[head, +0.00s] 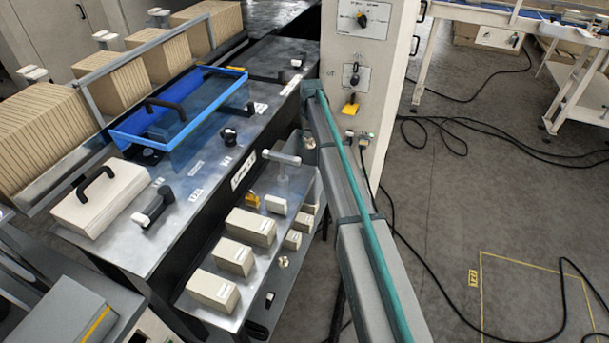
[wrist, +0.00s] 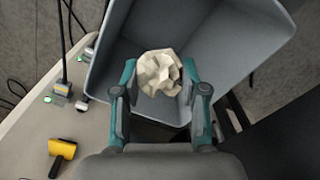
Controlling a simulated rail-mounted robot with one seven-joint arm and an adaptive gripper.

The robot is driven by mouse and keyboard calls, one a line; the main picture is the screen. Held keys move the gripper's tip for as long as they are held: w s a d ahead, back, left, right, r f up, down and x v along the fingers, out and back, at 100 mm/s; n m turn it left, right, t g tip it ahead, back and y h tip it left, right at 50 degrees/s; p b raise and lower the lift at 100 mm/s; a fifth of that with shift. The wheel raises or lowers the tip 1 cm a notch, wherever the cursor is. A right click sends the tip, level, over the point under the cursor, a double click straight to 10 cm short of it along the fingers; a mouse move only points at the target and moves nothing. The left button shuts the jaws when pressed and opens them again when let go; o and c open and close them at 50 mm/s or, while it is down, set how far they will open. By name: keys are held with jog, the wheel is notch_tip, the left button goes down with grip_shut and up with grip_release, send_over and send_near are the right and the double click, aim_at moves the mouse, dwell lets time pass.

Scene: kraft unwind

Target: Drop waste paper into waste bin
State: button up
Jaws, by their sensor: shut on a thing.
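In the wrist view my gripper (wrist: 159,85) is shut on a crumpled, cream-coloured ball of waste paper (wrist: 160,72). The ball sits between the two teal fingertips. Behind it in that view is the grey waste bin (wrist: 225,45), with its open mouth facing the camera. The paper shows against the bin's opening; I cannot tell how deep it is inside or above the rim. The head view shows neither the paper, the bin nor the gripper's fingers.
A light machine cabinet (head: 362,70) with knobs and a yellow handle stands near my arm. A metal bench (head: 190,215) carries a blue-framed clear cover (head: 185,115). Black cables (head: 440,255) lie on the floor at right. A pale panel (wrist: 60,125) borders the bin.

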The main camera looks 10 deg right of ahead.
jog(key=shift+f, duration=0.2)
jog(key=o, duration=0.8)
notch_tip(320, 180, up, 12)
jog(key=shift+d+r, duration=0.1)
dwell(0.5)
